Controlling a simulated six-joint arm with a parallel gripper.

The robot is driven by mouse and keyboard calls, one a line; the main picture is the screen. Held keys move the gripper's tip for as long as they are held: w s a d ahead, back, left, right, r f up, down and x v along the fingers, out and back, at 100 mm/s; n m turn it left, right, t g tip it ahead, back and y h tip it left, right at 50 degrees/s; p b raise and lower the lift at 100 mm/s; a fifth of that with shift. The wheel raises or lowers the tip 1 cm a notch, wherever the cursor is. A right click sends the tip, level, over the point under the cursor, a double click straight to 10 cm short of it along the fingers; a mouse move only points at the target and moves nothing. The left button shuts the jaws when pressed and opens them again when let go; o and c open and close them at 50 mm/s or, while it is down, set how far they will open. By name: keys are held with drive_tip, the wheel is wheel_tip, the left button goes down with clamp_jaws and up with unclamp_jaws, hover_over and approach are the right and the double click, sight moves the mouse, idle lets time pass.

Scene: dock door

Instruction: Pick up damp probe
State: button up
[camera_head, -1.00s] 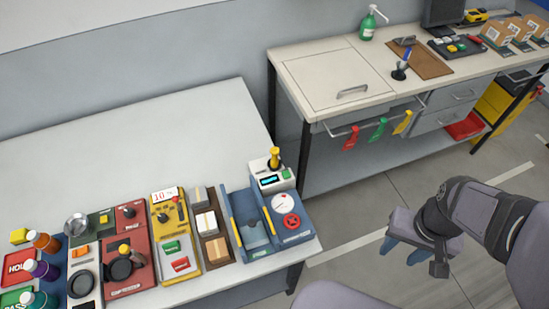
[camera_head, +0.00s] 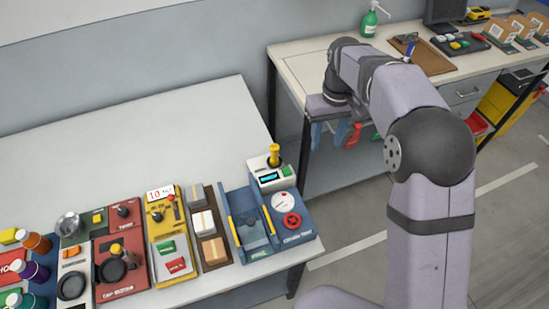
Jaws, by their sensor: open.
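What looks like the damp probe (camera_head: 274,155) has a yellow handle and stands upright in a white holder (camera_head: 269,176) with a small lit display. The holder is at the back right of the row of panels on the left bench. My gripper (camera_head: 328,134) points down with its blue fingers apart, open and empty. In the picture it is to the right of the probe and a little above it, in front of the right bench. The probe's lower part is hidden in its holder.
A blue panel with a red valve wheel (camera_head: 292,221) is just in front of the holder. Other panels and bottles (camera_head: 36,243) fill the bench front to the left. The back of the left bench (camera_head: 150,135) is clear. The right bench (camera_head: 300,63) stands behind my arm.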

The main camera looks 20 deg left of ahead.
sight(274, 146)
drive_tip(key=a+f+n, duration=0.1)
drive_tip(key=a, duration=0.3)
drive_tip(key=s+a+f+n+b, duration=0.1)
drive_tip(key=a, duration=0.4)
drive_tip(key=a+f+n, duration=0.1)
drive_tip(key=a, duration=0.4)
drive_tip(key=shift+s+a+f, duration=0.15)
drive_tip(key=shift+s+f, duration=0.1)
drive_tip(key=shift+s, duration=0.15)
drive_tip(key=shift+w+f+p, duration=0.1)
drive_tip(key=shift+f+p, duration=1.4)
drive_tip(key=shift+f, duration=2.15)
clamp_jaws()
